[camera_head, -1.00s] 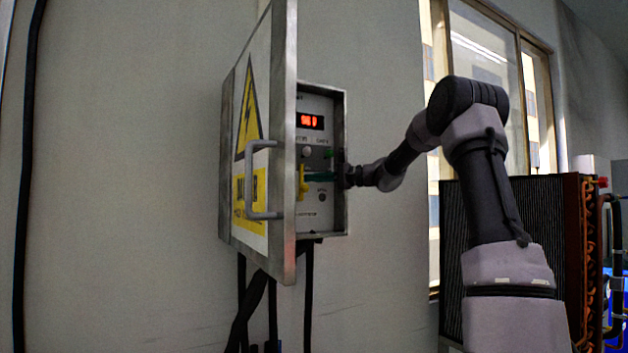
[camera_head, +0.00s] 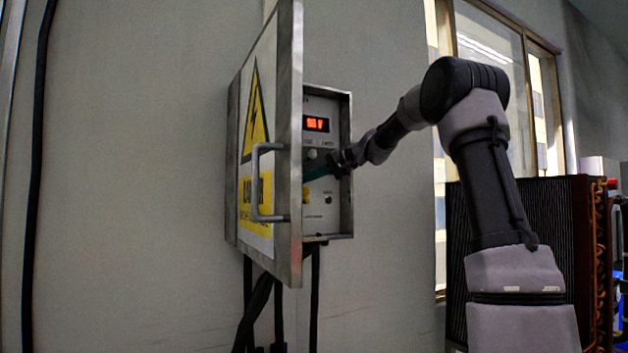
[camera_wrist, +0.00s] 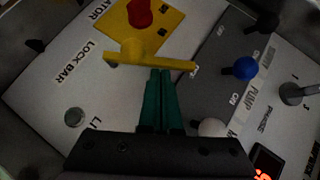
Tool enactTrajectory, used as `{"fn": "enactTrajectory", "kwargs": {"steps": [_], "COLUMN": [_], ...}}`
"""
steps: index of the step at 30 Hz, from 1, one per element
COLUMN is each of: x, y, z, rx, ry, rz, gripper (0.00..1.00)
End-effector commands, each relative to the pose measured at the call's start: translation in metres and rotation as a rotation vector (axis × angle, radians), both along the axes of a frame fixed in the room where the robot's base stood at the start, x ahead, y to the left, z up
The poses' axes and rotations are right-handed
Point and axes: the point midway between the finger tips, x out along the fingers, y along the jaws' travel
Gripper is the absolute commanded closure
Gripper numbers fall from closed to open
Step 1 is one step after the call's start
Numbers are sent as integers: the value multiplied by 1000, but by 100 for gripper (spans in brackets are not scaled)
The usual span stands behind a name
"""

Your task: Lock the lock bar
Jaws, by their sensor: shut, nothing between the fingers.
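The yellow lock bar (camera_wrist: 150,60) lies across a yellow plate (camera_wrist: 165,18) beside the printed words LOCK BAR in the wrist view. A red knob (camera_wrist: 139,13) stands on that plate. In the head view a small yellow part (camera_head: 306,194) shows inside the box, partly hidden by the open door. My gripper (camera_wrist: 160,72) has green fingers, shut together and empty. Their tips are right by the bar's edge; I cannot tell whether they touch it. In the head view my gripper (camera_head: 313,173) reaches into the box, sloping down to the left.
The box door (camera_head: 290,150) stands open on the left, with a grey handle (camera_head: 256,182). The panel holds a red display (camera_head: 316,124), a blue knob (camera_wrist: 245,68), a white knob (camera_wrist: 211,128) and a grey toggle (camera_wrist: 291,94). The box's right wall (camera_head: 347,190) is close to my wrist.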

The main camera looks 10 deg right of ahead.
Motion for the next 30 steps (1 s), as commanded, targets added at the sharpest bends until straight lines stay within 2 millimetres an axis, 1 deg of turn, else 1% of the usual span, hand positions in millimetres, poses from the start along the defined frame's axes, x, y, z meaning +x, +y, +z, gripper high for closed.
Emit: {"fn": "enactTrajectory", "kwargs": {"steps": [1, 11, 24, 26, 30], "x": [-2, -9, -17, -18, -18], "y": [5, 28, 52, 55, 56], "z": [1, -5, -24, -27, -33], "rx": [-43, -341, -727, -772, -775], "ry": [-17, -113, -239, -254, -252], "rz": [3, 4, 5, 5, 0], "gripper": [100, 100, 100, 100, 100]}}
